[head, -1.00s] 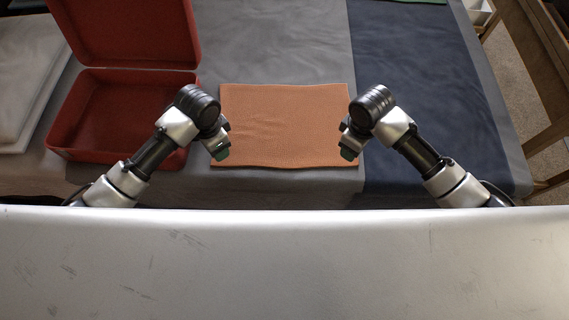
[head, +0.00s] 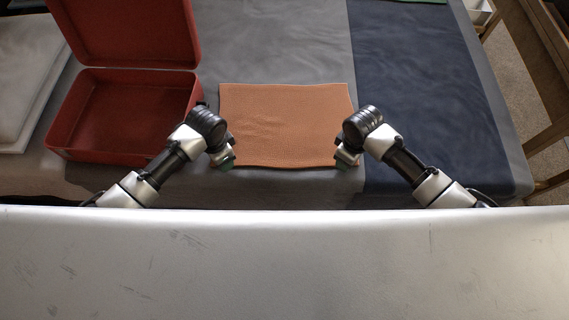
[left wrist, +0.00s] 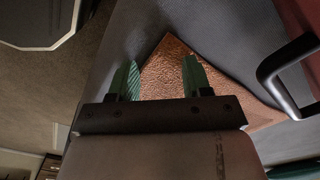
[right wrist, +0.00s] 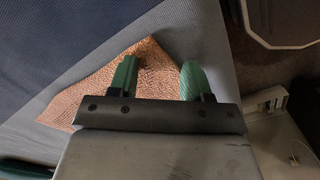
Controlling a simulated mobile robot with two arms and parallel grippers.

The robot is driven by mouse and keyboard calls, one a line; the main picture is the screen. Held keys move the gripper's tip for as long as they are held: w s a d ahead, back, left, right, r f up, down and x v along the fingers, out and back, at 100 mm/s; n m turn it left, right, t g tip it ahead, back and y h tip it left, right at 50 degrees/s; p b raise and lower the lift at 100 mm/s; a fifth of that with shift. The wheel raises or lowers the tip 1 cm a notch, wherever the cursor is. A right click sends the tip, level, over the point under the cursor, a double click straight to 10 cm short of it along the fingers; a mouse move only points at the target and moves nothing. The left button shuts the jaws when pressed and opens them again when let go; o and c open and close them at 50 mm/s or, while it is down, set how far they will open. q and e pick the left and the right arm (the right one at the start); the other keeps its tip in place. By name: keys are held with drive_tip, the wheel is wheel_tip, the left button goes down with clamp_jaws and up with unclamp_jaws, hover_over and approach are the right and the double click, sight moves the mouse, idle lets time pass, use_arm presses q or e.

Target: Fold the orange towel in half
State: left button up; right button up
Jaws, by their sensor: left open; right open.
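The orange towel (head: 285,125) lies flat as a rectangle on the grey part of the desk cover, with small wrinkles at its left. My left gripper (head: 226,162) is at the towel's near left corner. In the left wrist view the left gripper (left wrist: 157,78) is open, with a towel corner (left wrist: 170,55) between and beyond its green fingers. My right gripper (head: 345,162) is at the near right corner. In the right wrist view the right gripper (right wrist: 157,78) is open, with a towel corner (right wrist: 148,52) between its fingers. I cannot tell whether the fingers touch the towel.
An open red box (head: 120,110) stands left of the towel, close to my left arm. A dark blue cover (head: 420,90) lies to the right. The grey cover (head: 280,40) beyond the towel is clear. The desk's near edge runs just in front of the towel.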

use_arm(q)
drive_tip(key=shift+f, duration=0.1)
drive_tip(key=shift+s, duration=0.1)
clamp_jaws()
use_arm(e)
drive_tip(key=shift+f, duration=0.1)
clamp_jaws()
